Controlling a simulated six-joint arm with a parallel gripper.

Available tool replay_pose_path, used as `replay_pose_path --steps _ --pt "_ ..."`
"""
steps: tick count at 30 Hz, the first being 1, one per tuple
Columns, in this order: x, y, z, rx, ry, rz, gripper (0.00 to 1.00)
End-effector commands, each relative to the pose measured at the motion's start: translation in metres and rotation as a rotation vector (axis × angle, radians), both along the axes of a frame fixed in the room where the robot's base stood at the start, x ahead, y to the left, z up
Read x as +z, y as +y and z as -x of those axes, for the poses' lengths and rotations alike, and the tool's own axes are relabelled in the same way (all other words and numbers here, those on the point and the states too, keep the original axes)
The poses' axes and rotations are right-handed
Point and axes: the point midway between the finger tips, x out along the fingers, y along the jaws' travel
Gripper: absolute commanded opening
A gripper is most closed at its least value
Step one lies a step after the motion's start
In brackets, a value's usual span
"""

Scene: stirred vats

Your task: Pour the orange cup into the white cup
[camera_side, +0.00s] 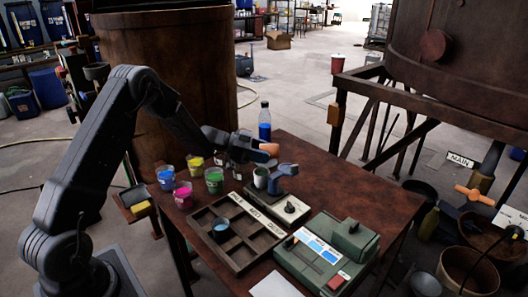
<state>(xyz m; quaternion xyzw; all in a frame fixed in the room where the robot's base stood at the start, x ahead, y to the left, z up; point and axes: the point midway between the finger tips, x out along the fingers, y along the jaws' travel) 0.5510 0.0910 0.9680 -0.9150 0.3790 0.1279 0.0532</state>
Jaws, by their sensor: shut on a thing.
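My gripper (246,146) reaches in from the left over the table and is shut on the orange cup (268,149). The orange cup is tipped over on its side, with its orange end toward the right. The fingers are small and dark here and hide part of the cup.
Cups of blue (165,176), pink (183,196), yellow (195,163) and green (214,182) stand left. A blue bottle (264,122) is behind. The table's right back (330,165) is clear.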

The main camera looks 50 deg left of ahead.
Motion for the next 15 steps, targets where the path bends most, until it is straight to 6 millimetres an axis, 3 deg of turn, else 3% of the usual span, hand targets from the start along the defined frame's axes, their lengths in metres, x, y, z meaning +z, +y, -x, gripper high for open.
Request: replay_pose_path --steps 15 --pt "-0.0001 0.0066 0.0064 0.001 -0.202 0.204 0.28"
